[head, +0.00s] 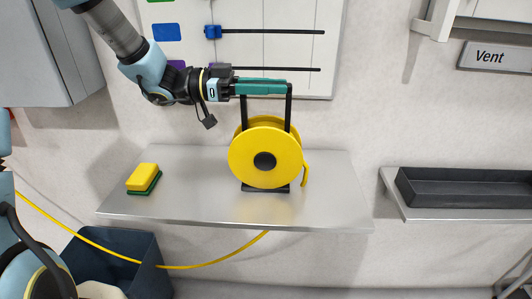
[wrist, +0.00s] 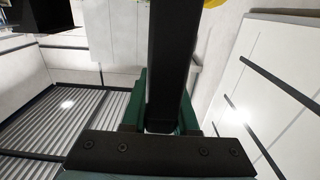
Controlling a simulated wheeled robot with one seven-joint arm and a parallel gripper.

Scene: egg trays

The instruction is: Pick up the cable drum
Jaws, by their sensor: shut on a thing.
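The cable drum (head: 265,160) is a yellow reel with a dark hub in a black upright frame. Its base rests on, or is just over, the metal shelf; I cannot tell which. My gripper (head: 264,88) reaches in from the left, its green fingers at the top of the frame. They are shut on the black top bar of the drum's frame. In the wrist view, this black bar (wrist: 169,70) runs between the green fingers (wrist: 163,120), and a bit of yellow shows at the top edge. The fingers hide most of the bar in the head view.
A yellow and green sponge (head: 143,178) lies on the left of the metal shelf (head: 200,205). A yellow cable (head: 210,262) hangs below it, near a dark bin (head: 125,265). A board with black rods (head: 270,31) is behind. A black tray (head: 465,188) sits at right.

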